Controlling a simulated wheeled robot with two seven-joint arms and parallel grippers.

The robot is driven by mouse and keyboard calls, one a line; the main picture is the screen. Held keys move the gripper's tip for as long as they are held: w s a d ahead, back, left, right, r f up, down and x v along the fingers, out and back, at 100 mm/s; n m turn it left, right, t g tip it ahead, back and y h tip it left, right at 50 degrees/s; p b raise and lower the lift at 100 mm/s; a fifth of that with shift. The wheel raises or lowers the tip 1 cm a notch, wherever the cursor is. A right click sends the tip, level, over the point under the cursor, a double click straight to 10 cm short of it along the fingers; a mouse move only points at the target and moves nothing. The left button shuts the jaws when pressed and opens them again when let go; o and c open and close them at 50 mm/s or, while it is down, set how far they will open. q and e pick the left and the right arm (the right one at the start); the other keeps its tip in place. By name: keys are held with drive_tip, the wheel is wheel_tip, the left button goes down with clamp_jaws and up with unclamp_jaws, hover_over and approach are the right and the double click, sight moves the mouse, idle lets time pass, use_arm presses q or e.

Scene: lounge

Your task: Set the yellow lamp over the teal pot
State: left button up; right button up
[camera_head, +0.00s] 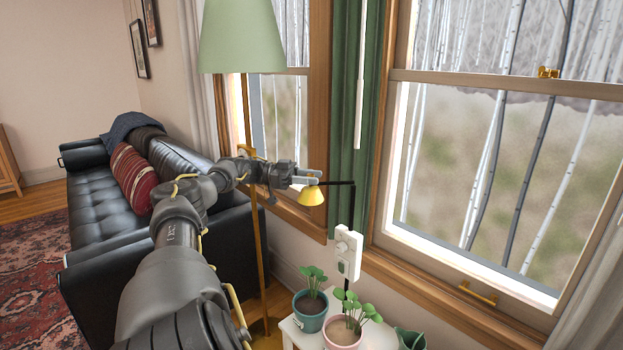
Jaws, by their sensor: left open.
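The small yellow lamp (312,197) hangs from a thin black arm (340,183) that runs to a black upright on a white wall unit (346,252). The teal pot (310,322) holds a green leafy plant and stands on a white table. In the picture the lamp is well above the teal pot; I cannot tell whether it is directly over it in depth. My left gripper (311,176) is open, with its fingertips just above the yellow shade. I cannot tell whether they touch the lamp. My right gripper is not in view.
A pink pot (343,338) with a plant stands right beside the teal pot on the white table (378,340). A green vessel (410,339) is further right. A green-shaded floor lamp (242,38) and a black sofa (100,205) stand left. Windows and a green curtain are behind.

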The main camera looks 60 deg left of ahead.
use_arm(q)
drive_tip(key=shift+s+a, duration=0.4)
drive_tip(key=v, duration=0.9)
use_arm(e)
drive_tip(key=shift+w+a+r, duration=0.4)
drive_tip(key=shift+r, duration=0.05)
use_arm(q)
drive_tip(key=shift+s+a, duration=0.1)
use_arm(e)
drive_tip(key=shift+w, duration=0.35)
